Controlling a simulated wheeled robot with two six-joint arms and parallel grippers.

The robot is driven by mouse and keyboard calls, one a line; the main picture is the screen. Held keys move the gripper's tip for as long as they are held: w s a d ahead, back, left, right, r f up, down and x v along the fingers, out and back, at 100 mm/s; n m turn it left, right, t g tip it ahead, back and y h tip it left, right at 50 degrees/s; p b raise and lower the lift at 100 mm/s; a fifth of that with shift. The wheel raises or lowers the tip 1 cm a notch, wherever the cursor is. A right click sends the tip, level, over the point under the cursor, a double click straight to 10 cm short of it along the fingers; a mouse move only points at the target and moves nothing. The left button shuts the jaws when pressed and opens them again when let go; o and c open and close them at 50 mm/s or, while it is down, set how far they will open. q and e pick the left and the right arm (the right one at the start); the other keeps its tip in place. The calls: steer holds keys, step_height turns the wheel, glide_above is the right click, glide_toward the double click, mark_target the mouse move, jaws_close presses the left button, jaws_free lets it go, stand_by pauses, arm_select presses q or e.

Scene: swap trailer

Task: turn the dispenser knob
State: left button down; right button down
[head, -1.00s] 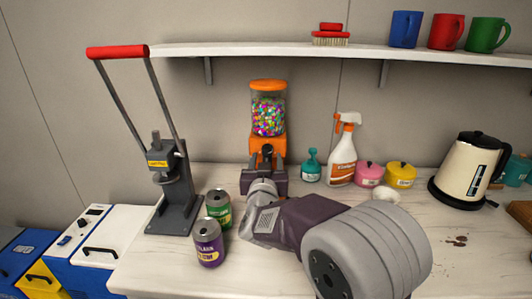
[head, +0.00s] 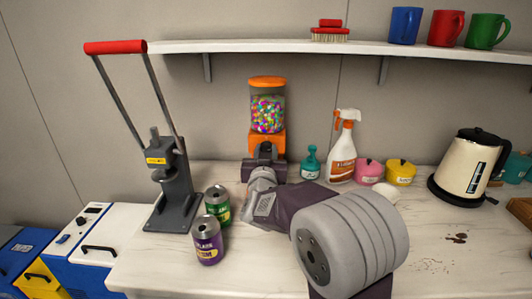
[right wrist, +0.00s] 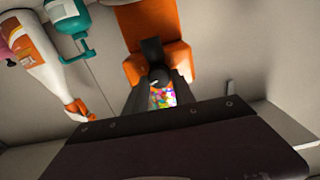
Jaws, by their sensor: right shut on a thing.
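The candy dispenser (head: 267,112) stands upright against the wall, with an orange lid, a clear globe of colourful sweets and an orange body. My right gripper (head: 264,152) is at the front of its orange body, shut on the dark knob, which the fingers mostly hide in the head view. The right wrist view shows the orange body of the dispenser (right wrist: 178,35) upside down, with the dark fingers closed around the knob (right wrist: 158,76) in front of it. Some sweets show between the fingers. My left gripper is not in view.
A grey press with a red handle (head: 172,185) and two cans (head: 207,240) stand left of my right arm. A teal bottle (head: 310,163), a spray bottle (head: 342,148), pink and yellow pots and a kettle (head: 470,170) stand to the right. A shelf (head: 290,46) runs above.

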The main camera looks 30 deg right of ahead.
steer(key=m+b, duration=0.3)
steer(key=m, duration=0.2)
steer(key=shift+f, duration=0.15)
steer(key=shift+d+m+b, duration=0.1)
steer(key=shift+m+b, duration=1.1)
steer(key=shift+m, duration=0.7)
steer(key=c, duration=1.1)
jaws_free()
